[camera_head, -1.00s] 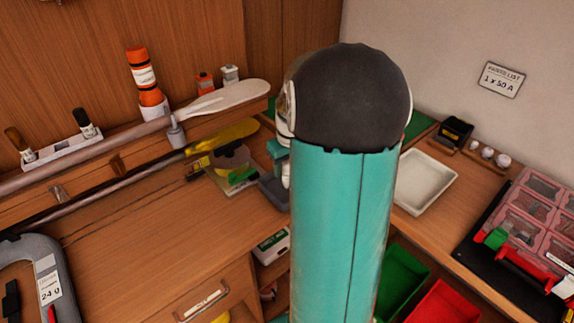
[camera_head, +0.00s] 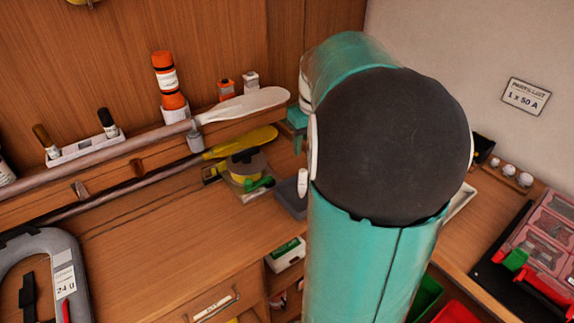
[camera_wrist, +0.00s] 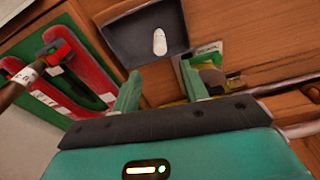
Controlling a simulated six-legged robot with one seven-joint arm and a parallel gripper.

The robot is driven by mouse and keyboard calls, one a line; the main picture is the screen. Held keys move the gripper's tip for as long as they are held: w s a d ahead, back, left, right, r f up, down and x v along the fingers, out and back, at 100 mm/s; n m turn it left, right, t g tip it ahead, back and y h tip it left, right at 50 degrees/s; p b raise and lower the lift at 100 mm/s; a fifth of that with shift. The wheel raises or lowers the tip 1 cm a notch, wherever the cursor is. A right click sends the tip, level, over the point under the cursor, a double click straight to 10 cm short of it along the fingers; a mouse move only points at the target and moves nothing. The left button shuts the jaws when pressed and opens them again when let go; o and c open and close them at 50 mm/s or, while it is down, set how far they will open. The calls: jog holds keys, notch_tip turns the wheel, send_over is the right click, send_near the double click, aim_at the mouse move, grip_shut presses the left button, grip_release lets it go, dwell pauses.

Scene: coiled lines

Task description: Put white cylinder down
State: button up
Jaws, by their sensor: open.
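The white cylinder (camera_wrist: 160,42) is in the dark grey tray (camera_wrist: 124,32) in the wrist view, clear of both fingers. In the head view it shows as a small white shape (camera_head: 303,183) above the tray's (camera_head: 290,204) near side, partly hidden by my arm; I cannot tell whether it stands or lies. My gripper (camera_wrist: 160,88) is open and empty, its two teal fingers spread apart. In the head view my gripper (camera_head: 297,122) is mostly hidden behind my arm, above the cylinder with a gap between them.
A tape roll (camera_head: 246,170) is left of the tray. A white paddle (camera_head: 244,105) and a yellow paddle (camera_head: 240,140) lie along the back. An orange tube (camera_head: 167,82) stands by the wall. A parts case (camera_head: 545,235) is at right.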

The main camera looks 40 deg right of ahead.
jog(key=s+a+n+t, duration=0.1)
jog(key=s+a, duration=0.2)
jog(key=a, duration=0.7)
jog(key=s+a+r+t, duration=0.1)
jog(key=s+a, duration=0.2)
jog(key=a, duration=0.7)
jog(key=s+a+r+n+t, duration=0.1)
jog(key=s+a+t, duration=0.1)
jog(key=a, duration=0.9)
jog(key=shift+s+n, duration=0.3)
jog(key=shift+s, duration=0.5)
jog(key=shift+r, duration=0.1)
